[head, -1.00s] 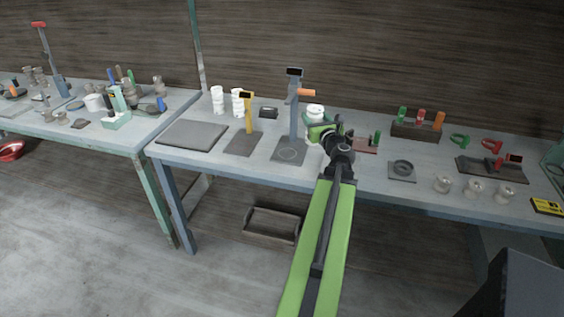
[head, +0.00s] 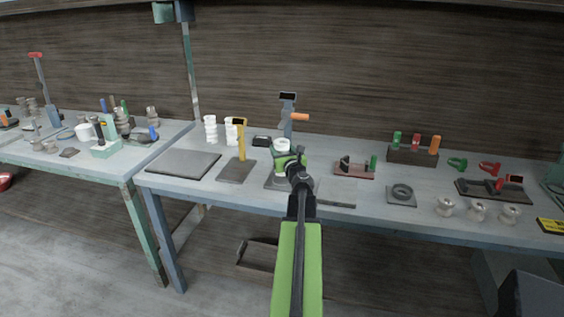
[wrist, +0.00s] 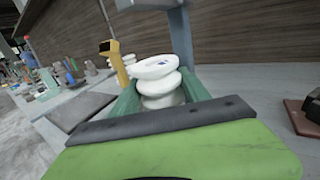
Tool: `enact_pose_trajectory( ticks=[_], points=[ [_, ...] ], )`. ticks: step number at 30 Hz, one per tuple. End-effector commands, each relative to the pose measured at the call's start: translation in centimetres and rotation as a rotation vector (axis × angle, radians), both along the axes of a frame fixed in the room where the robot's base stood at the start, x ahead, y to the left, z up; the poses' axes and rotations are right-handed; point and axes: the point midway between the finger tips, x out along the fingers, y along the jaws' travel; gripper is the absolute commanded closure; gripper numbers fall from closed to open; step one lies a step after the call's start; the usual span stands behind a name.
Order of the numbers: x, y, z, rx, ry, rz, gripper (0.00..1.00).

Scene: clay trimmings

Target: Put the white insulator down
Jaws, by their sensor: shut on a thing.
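The white insulator (wrist: 158,84) is held between the jaws of my gripper (wrist: 160,100) in the wrist view, roughly upright with its ribbed discs showing. In the head view the white insulator (head: 282,145) shows above my gripper (head: 290,160), in front of the grey stand with the orange handle (head: 287,115). My gripper is shut on it and is over the dark base plate of that stand. The insulator's lower end is hidden by the gripper, so I cannot tell whether it touches the plate.
Two white insulators (head: 211,130) stand at the back left, by a yellow-handled stand (head: 240,140). A grey flat mat (head: 183,163) lies at the left. A brown-based fixture (head: 354,168) and a plate with a dark ring (head: 401,193) are to the right.

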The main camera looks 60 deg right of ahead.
Motion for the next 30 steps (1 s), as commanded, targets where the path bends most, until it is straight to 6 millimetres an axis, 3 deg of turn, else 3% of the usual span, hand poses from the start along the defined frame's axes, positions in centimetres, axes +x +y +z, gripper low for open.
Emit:
enact_pose_trajectory(
  ticks=[1, 5, 17, 18, 22, 30],
  points=[
    [0.0, 0.0, -1.5, 0.001, -0.001, 0.0, 1.0],
    [0.0, 0.0, -3.6, 0.001, -0.001, 0.0, 1.0],
    [-0.1, -0.1, -3.8, 0.001, -0.001, -0.001, 1.0],
    [-0.1, -0.1, -3.6, 0.0, 0.0, -0.001, 0.42],
    [-0.1, -0.1, -3.6, 0.0, 0.0, -0.001, 0.25],
    [-0.2, -0.1, -3.6, 0.0, 0.0, -0.001, 0.24]
  ],
)
